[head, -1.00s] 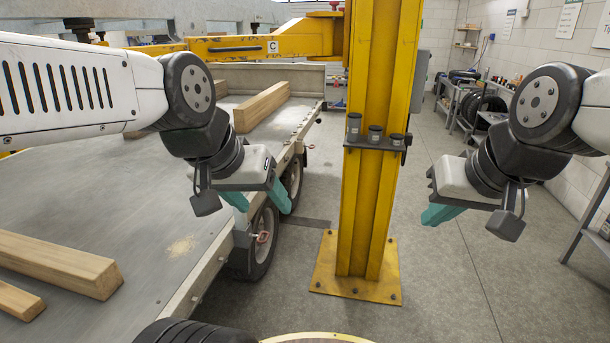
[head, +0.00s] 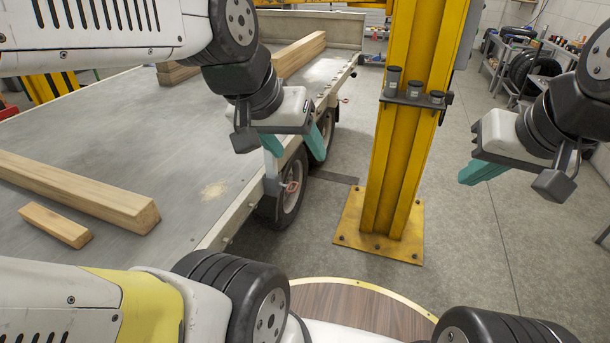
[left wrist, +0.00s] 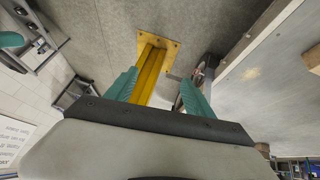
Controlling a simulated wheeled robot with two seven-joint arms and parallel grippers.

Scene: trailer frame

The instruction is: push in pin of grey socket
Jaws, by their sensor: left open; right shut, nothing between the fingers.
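My left gripper (head: 295,143) has teal fingers and is open, with nothing between them. In the head view it overlaps the trailer's side edge, above a wheel. The left wrist view shows its spread fingers (left wrist: 158,88) with the yellow post beyond. My right gripper (head: 480,172) is shut and empty, over open floor right of the post.
The flat trailer bed (head: 150,150) fills the left, with wooden beams (head: 85,190) on it. A yellow post (head: 398,170) on a bolted base (head: 375,235) stands between my grippers. Its dark shelf (head: 413,99) holds grey cylinders.

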